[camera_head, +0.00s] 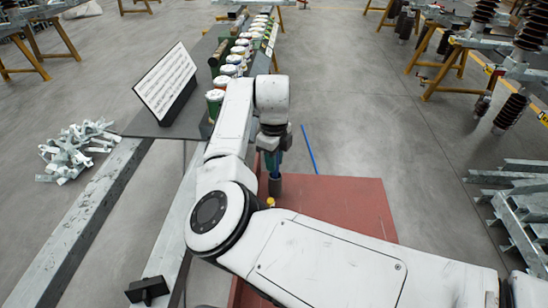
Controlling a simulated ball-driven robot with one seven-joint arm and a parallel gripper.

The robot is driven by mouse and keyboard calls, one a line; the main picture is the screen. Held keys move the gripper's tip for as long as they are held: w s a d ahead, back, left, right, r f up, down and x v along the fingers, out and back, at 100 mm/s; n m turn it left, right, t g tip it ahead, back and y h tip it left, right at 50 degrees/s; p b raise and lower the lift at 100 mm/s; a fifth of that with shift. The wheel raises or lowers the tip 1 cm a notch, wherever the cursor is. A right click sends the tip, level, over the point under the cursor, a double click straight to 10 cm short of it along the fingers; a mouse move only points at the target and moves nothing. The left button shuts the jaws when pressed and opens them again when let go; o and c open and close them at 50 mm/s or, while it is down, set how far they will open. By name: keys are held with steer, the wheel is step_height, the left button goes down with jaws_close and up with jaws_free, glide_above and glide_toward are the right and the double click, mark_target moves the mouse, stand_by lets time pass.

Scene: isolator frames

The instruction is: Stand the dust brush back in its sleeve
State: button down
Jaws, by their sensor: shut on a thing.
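My gripper (273,146) points down at the near end of the long bench, partly covered by my white wrist. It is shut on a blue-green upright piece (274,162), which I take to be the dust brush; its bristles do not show. Directly below is a short dark grey cylinder (275,186), apparently the sleeve, by the left edge of the red-brown surface (340,200). The brush lines up with the cylinder in this view. I cannot tell whether its lower end is inside or just above or in front of it.
A small yellow item (270,202) sits close to the cylinder, beside my arm. Several jars (215,98) line the dark bench, with a white sign (166,82) at its left. A blue rod (309,148) shows beyond the red-brown surface. That surface is bare to the right.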

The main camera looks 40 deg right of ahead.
steer(key=shift+f, duration=0.55)
steer(key=c, duration=0.9)
jaws_free()
step_height(320, 180, up, 11)
steer(key=shift+f+b, duration=0.1)
steer(key=shift+b, duration=0.6)
